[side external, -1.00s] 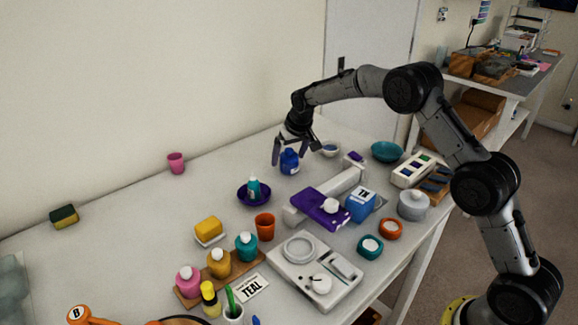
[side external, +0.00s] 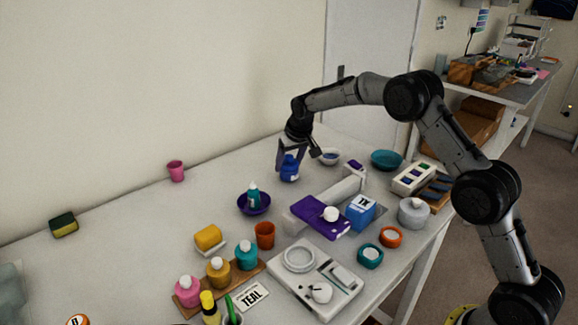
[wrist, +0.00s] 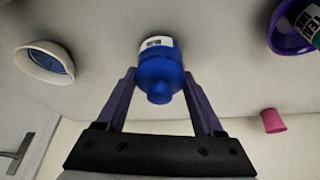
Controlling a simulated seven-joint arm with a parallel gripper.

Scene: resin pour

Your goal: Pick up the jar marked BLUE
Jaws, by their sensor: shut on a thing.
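The blue jar (side external: 289,171) stands upright on the table toward the back, left of a small white bowl. My gripper (side external: 296,165) is at the jar, with its fingers shut on the jar's sides. In the wrist view the blue jar (wrist: 160,72) sits between the two fingers of my gripper (wrist: 160,85), with a white label partly showing. The label's words are too small to read.
A purple bowl (side external: 254,204) with a teal bottle is left of the jar. A white bowl (side external: 329,157) is just right. A purple block (side external: 322,217) and blue box (side external: 361,211) lie nearer. A pink cup (side external: 176,171) stands by the wall.

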